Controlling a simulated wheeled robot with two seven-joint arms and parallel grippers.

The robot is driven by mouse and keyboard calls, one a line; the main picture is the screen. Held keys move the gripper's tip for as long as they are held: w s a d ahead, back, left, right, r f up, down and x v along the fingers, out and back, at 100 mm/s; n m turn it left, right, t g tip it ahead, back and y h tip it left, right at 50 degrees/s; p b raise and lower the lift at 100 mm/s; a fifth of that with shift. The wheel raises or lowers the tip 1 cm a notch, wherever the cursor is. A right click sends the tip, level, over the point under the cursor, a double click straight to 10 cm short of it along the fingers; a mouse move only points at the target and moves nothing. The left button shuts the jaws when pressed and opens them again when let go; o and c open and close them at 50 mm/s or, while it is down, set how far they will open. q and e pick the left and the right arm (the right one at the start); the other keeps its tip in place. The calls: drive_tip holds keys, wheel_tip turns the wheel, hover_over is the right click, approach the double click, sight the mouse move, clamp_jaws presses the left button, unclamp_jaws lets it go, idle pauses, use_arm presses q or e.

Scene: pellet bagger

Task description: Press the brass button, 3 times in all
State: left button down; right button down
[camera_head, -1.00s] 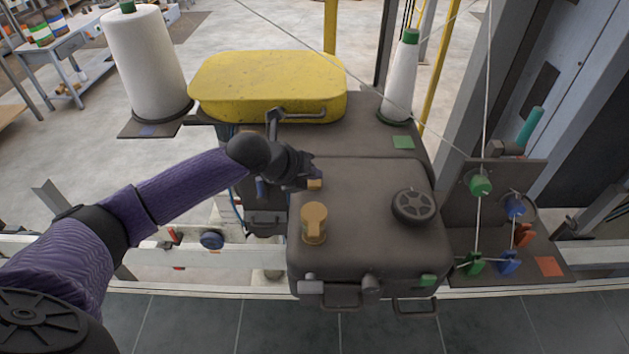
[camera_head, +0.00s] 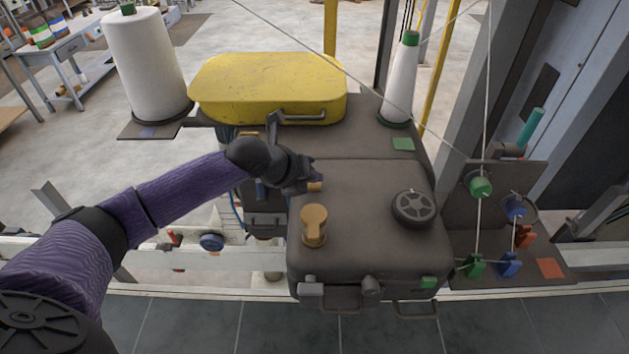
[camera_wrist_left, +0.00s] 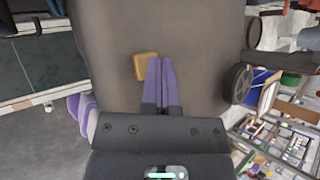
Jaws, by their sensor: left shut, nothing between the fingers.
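The square brass button (camera_head: 315,187) sits on the dark machine housing (camera_head: 370,180), partly hidden by my left gripper in the head view. My left gripper (camera_head: 316,176) is shut and empty, with its purple fingertips right at the button. In the left wrist view the brass button (camera_wrist_left: 147,66) shows just left of the shut purple fingertips (camera_wrist_left: 159,62). I cannot tell whether the tips touch it. My right gripper is not in view.
A taller brass knob (camera_head: 313,226) stands on the housing in front of the button. A black handwheel (camera_head: 413,206) is to the right. A yellow cover (camera_head: 265,85) and white thread cones (camera_head: 145,65) stand behind. Threads run down to coloured guides at the right.

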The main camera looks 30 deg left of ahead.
sight(312, 186)
use_arm(q)
drive_tip(key=shift+r+p, duration=0.45)
drive_tip(key=shift+r, duration=0.3)
wheel_tip(312, 186, up, 6)
drive_tip(key=p, duration=0.5)
idle(1.9)
